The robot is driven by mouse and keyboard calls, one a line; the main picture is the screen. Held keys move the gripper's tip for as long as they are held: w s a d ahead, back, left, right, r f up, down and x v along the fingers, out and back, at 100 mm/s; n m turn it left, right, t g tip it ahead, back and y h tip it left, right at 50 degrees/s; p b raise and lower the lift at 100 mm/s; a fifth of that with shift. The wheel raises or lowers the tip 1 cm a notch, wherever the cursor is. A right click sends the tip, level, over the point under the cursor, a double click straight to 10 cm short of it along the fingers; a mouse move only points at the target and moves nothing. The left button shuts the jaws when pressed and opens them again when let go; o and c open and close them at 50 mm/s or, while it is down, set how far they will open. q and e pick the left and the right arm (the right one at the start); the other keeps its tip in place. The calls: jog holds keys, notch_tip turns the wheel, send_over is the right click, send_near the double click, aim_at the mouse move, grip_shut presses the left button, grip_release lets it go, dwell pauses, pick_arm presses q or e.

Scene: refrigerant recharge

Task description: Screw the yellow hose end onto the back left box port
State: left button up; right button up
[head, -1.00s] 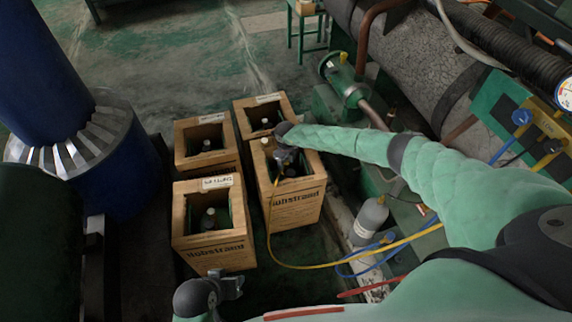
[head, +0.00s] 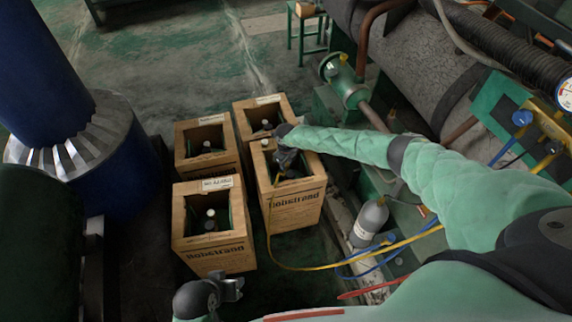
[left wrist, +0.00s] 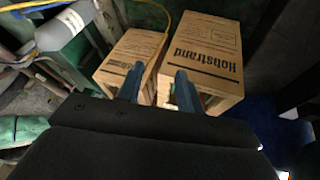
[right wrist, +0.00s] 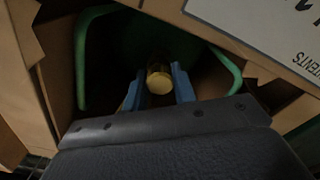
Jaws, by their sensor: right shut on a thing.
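The back left box (head: 228,158) is an open wooden box with a pale-capped port (head: 206,145) inside. My right gripper (head: 281,174) is in the opening of the front right box (head: 296,208), not at the back left one. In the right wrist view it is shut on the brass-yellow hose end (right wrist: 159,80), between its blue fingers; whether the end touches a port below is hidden. The yellow hose (head: 300,268) runs down this box's left side and away right. My left gripper (head: 232,288) is low in front of the boxes; its fingers (left wrist: 160,72) are apart and empty.
The front left box (head: 215,255) and back right box (head: 262,103) stand close by, both open-topped. A grey cylinder (head: 370,218) stands right of the boxes, near blue and red hoses. A gauge manifold (head: 545,130) is at the far right. A blue column (head: 50,80) stands left.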

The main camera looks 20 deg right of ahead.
jog(key=shift+m+p, duration=0.65)
jog(key=shift+m, duration=0.35)
jog(key=o, duration=1)
